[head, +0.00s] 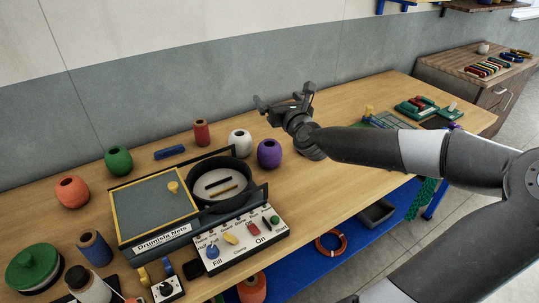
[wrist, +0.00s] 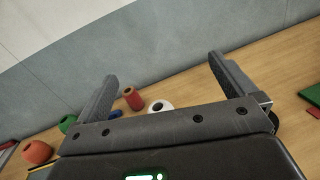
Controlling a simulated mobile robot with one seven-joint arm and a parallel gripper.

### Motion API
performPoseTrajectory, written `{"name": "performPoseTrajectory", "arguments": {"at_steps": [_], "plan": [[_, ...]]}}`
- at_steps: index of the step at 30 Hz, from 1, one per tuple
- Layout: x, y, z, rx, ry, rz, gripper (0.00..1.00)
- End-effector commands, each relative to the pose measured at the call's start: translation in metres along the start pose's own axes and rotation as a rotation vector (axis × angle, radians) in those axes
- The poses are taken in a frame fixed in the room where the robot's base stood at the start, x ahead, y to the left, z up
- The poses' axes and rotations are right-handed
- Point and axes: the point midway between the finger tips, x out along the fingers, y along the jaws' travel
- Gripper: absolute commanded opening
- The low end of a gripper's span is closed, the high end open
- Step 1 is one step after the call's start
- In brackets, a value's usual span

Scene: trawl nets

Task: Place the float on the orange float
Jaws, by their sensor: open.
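An orange float (head: 72,191) stands at the left of the bench, and it also shows at the lower left of the wrist view (wrist: 37,151). A green float (head: 118,160) is behind it to the right. A white float (head: 240,143) and a purple float (head: 269,153) stand close together behind the black round pan. The white float shows partly in the wrist view (wrist: 160,105), behind my gripper's body. My gripper (head: 283,96) is open and empty, raised over the back of the bench, right of the white float. Its spread fingers show in the wrist view (wrist: 163,70).
A red spool (head: 201,133) and a blue cylinder (head: 169,152) are near the wall. The control panel (head: 240,240) and black pan (head: 221,205) fill the front middle. Green and red blocks (head: 416,106) lie at the right. The bench around the gripper is clear.

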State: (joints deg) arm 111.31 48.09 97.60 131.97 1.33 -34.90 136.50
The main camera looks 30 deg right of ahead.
Motion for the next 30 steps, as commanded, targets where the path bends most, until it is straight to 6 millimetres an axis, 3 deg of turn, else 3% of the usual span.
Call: {"name": "performPoseTrajectory", "arguments": {"at_steps": [10, 18, 30], "plan": [[0.0, -0.004, -0.07, 0.003, 0.007, 0.005, 1.0], [0.0, -0.01, -0.14, 0.004, 0.009, 0.005, 1.0], [-0.001, -0.016, -0.203, 0.003, 0.008, 0.003, 1.0]]}}
